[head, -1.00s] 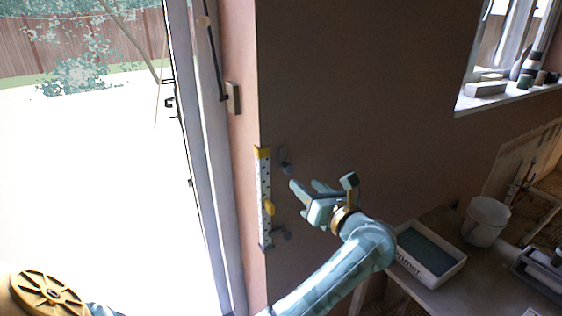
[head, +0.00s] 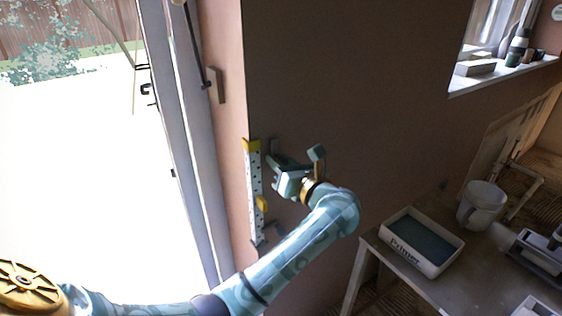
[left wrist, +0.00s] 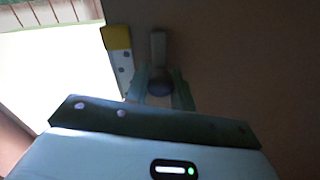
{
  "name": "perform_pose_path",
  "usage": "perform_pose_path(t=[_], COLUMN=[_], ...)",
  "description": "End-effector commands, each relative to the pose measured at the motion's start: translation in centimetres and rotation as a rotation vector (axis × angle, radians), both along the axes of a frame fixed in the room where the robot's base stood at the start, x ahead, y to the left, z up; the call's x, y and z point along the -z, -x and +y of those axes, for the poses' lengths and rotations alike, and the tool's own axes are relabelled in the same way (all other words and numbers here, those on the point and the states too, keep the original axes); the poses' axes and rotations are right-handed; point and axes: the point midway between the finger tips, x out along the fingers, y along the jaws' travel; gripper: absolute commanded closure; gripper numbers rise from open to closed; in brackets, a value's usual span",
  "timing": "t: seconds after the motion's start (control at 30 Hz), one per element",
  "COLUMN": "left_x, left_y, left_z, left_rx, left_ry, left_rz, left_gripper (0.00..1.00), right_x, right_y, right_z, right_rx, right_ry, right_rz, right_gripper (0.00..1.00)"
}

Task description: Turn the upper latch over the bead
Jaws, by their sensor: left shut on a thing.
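The bead (head: 254,185) is a pale perforated strip with yellow parts, upright along the wall corner. Its yellow top (left wrist: 116,37) also shows in the left wrist view. The upper latch (left wrist: 158,47) is a grey bar with a dark round knob, just right of the bead's top and not across it. My left gripper (head: 272,160) is shut on the upper latch; in the left wrist view its fingers (left wrist: 161,88) stand either side of the knob. The gripper mostly hides the latch in the head view. The lower latch (head: 274,230) sits right of the bead's lower end. My right gripper is out of view.
A door frame (head: 190,150) and bright opening lie left of the corner. A table (head: 400,275) at lower right holds a Primer tray (head: 399,256) and a white bucket (head: 481,205). The wall right of my gripper is clear up to the window sill (head: 505,75).

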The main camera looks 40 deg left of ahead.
Motion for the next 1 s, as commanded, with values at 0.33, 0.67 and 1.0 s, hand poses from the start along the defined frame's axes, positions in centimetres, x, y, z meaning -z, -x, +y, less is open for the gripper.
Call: perform_pose_path(t=[0.33,0.67,1.0], left_x=[0.2,0.7,0.9], left_y=[0.0,-0.1,-0.2], left_z=[0.0,-0.1,-0.1], left_rx=[0.001,0.0,0.001], left_ry=[0.013,0.092,0.215], left_rz=[-0.029,-0.214,-0.508], left_gripper=[0.98,0.98,0.98], right_x=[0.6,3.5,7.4], right_y=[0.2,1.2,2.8], right_z=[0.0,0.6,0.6], right_rx=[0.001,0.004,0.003], right_ry=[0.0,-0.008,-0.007], right_rz=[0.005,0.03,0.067], right_gripper=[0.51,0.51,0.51])
